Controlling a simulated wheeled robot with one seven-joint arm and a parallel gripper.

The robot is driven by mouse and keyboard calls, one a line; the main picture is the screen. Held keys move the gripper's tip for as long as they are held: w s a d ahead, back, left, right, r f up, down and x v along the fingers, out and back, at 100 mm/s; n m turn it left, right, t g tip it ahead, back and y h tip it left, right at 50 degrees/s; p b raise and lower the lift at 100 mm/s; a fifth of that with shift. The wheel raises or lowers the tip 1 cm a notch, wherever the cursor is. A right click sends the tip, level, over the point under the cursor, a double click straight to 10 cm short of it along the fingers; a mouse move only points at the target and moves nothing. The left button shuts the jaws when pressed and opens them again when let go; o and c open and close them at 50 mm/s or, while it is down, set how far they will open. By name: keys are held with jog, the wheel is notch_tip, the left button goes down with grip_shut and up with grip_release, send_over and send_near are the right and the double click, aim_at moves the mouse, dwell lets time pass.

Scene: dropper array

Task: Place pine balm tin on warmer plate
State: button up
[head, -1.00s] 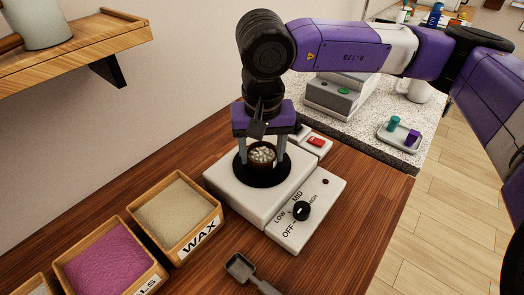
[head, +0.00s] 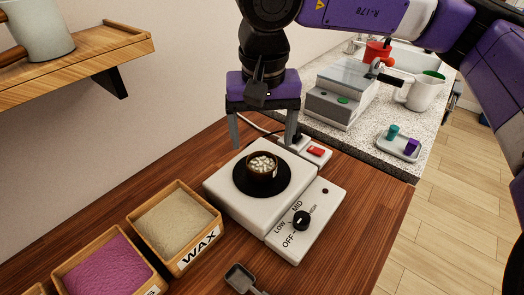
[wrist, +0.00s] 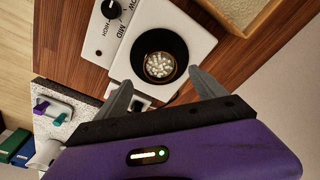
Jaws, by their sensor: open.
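A small dark tin (head: 262,166) filled with pale pellets stands upright on the round black plate (head: 243,184) of the white warmer (head: 226,191). In the wrist view the tin (wrist: 159,66) sits on the black plate, a little off its centre. I cannot read a label on the tin. My gripper (head: 263,142) is open and empty, above and behind the tin. Its fingers (wrist: 160,92) are spread wide and apart from the tin. The warmer's black knob (head: 301,220) is on the front panel with OFF, LOW, MID and HIGH marks.
Wooden boxes of wax (head: 175,226) and purple material (head: 103,262) stand left of the warmer. A grey scoop (head: 241,278) lies in front. A red switch (head: 316,151) is behind the warmer. A wall shelf (head: 75,62) juts out at upper left.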

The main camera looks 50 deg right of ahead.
jog(key=shift+s+a+r, duration=0.1)
jog(key=shift+r, duration=0.9)
jog(key=shift+s+a+r, duration=0.1)
jog(key=shift+r, duration=0.85)
